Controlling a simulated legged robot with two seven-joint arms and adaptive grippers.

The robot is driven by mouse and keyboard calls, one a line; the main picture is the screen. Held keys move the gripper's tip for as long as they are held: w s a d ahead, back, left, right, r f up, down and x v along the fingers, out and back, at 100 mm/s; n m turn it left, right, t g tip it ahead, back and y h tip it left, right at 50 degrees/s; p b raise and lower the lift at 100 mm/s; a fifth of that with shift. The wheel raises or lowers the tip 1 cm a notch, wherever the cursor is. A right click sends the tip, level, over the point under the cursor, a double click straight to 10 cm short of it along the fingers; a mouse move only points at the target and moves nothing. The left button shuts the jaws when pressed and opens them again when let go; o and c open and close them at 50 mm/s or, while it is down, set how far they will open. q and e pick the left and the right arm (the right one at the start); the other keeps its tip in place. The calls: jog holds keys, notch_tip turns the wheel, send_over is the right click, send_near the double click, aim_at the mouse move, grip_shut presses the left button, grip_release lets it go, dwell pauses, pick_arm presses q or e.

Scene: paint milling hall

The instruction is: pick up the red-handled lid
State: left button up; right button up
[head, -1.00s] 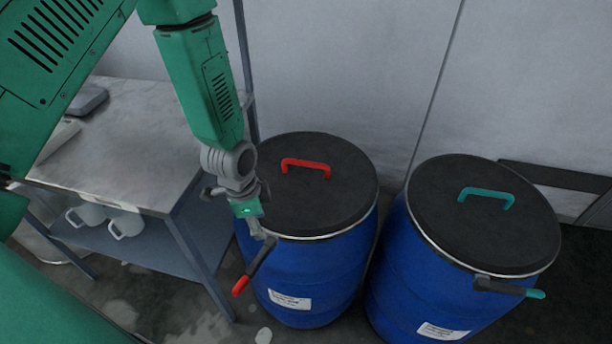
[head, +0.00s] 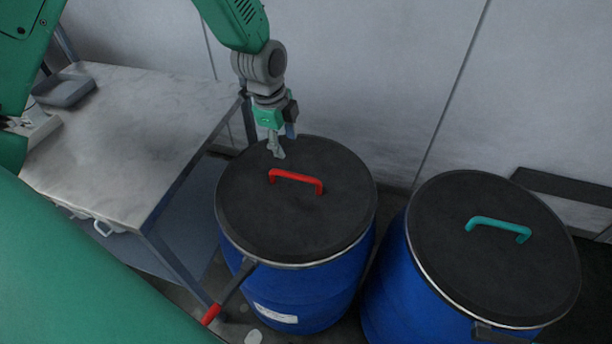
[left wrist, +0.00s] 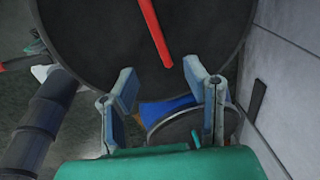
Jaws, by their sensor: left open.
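The red-handled lid (head: 255,218) is a round black disc closing the left blue drum (head: 330,285). Its red handle (head: 296,181) stands up from the middle. My left gripper (head: 277,154) hangs above the far left part of this lid, pointing down, just behind the handle in the picture. In the left wrist view, the open fingers of my left gripper (left wrist: 160,85) show with nothing between them. The red handle (left wrist: 154,32) lies ahead of the fingertips there, over the black lid (left wrist: 90,40). My right gripper is not in view.
A second blue drum (head: 395,290) with a black lid and teal handle (head: 498,226) stands to the right. A steel-topped table (head: 140,130) stands to the left. A lever with a red grip (head: 211,314) sticks out from the left drum's front. The wall is close behind.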

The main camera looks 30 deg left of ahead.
aim_at(295, 174)
pick_arm(q)
jog(key=f, duration=0.2)
jog(key=w+f, duration=0.1)
jog(key=f, duration=0.5)
jog(key=shift+w+d+f, duration=0.15)
jog(key=shift+d+f, duration=0.05)
jog(key=shift+d, duration=0.15)
jog(key=shift+w+d+f+p, duration=0.15)
jog(key=shift+f+p, duration=0.15)
jog(key=shift+f, duration=1.05)
jog(key=shift+w+d+f+p, duration=0.15)
jog(key=shift+f+p, duration=0.15)
jog(key=shift+f, duration=1)
jog(key=shift+s, duration=0.1)
grip_shut()
jog(key=shift+r, duration=0.1)
